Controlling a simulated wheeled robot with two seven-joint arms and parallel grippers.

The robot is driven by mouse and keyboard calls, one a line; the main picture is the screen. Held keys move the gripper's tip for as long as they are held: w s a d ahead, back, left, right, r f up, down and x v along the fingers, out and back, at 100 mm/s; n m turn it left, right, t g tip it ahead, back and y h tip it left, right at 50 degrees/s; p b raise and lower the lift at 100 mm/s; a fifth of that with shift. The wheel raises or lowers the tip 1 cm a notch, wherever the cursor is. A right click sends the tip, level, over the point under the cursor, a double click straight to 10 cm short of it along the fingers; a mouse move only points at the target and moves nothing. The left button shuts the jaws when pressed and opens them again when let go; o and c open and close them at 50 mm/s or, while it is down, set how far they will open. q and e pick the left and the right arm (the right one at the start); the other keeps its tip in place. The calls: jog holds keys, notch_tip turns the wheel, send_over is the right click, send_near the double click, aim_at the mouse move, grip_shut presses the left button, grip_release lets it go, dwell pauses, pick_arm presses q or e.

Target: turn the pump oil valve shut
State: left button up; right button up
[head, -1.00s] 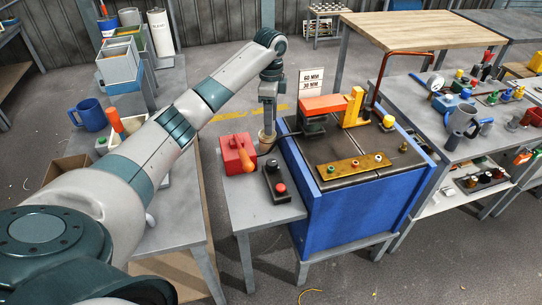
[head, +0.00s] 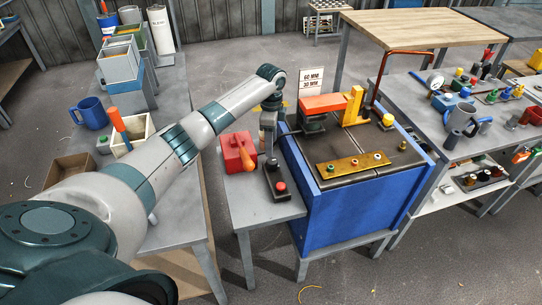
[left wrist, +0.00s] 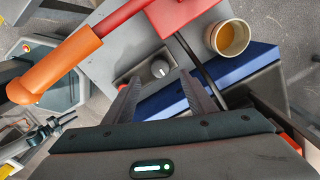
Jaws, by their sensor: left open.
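The red pump (head: 236,152) with its orange-handled lever stands on the small grey table. My left gripper (head: 269,143) also shows beside the pump. A dark gripper (left wrist: 62,122), apparently my right, shows at the left.
A control box with a red button (head: 279,184) is near the table's front. The blue press cabinet (head: 335,215) stands at the right. A cup of orange liquid (left wrist: 229,38) and a black hose (left wrist: 203,66) lie close to my left gripper.

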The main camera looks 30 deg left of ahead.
aim_at(271, 160)
pick_arm(q)
notch_tip(271, 160, down, 7)
jog(key=shift+r+p, duration=0.2)
jog(key=shift+p, duration=0.1)
jog(key=shift+f, duration=0.5)
pick_arm(e)
jog(key=shift+s+d+f+g, duration=0.2)
jog(key=shift+s+d, duration=0.1)
jog(key=shift+s, duration=0.3)
jog(key=shift+s+d+f+g, duration=0.2)
jog(key=shift+s+d, duration=0.1)
jog(key=shift+s, duration=0.25)
pick_arm(q)
jog(key=shift+c, duration=0.4)
pick_arm(e)
jog(key=shift+w, duration=0.1)
pick_arm(q)
jog(key=c, duration=1)
